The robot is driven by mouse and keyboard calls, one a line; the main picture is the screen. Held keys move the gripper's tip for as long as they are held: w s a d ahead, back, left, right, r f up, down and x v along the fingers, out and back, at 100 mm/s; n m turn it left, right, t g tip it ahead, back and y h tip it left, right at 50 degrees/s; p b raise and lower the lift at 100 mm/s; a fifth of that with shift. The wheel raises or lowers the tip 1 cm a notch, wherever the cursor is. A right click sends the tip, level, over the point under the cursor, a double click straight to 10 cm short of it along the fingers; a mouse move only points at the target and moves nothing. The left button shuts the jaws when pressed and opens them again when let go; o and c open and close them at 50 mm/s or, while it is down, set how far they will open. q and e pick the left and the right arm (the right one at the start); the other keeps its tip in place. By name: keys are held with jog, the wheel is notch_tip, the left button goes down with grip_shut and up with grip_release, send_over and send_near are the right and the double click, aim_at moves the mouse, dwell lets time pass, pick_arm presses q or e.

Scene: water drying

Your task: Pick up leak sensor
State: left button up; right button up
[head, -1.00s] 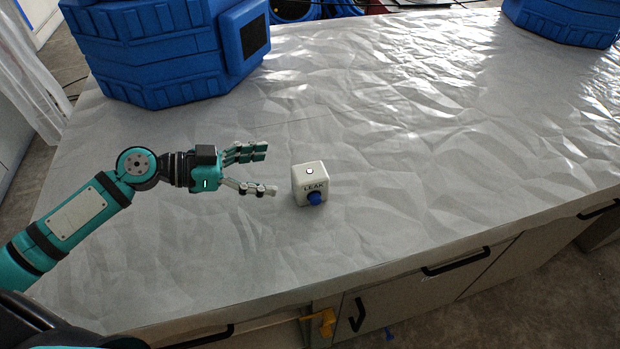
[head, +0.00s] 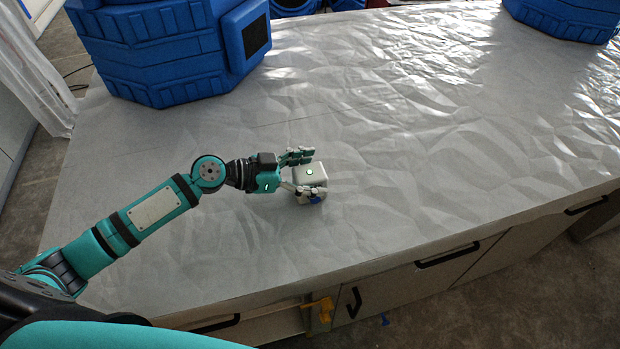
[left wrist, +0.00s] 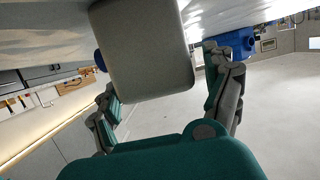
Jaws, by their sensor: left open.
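The leak sensor (head: 311,174) is a small white cube with a green light on top and a blue knob at its front, standing on the covered counter. My left gripper (head: 304,172) is open around it, one finger on the far side and one across its front. The near finger hides the label and part of the knob. In the left wrist view the sensor (left wrist: 143,50) looms as a grey box between the two open fingers (left wrist: 168,95). I cannot tell whether the fingers touch it. My right gripper does not show.
The counter (head: 430,170) has a crinkled silvery cover and is clear around the sensor. A large blue machine (head: 165,45) stands at the back left, another blue one (head: 565,18) at the back right. Drawers with black handles (head: 448,256) line the front.

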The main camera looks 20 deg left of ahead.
pick_arm(q)
jog(key=c, duration=1.3)
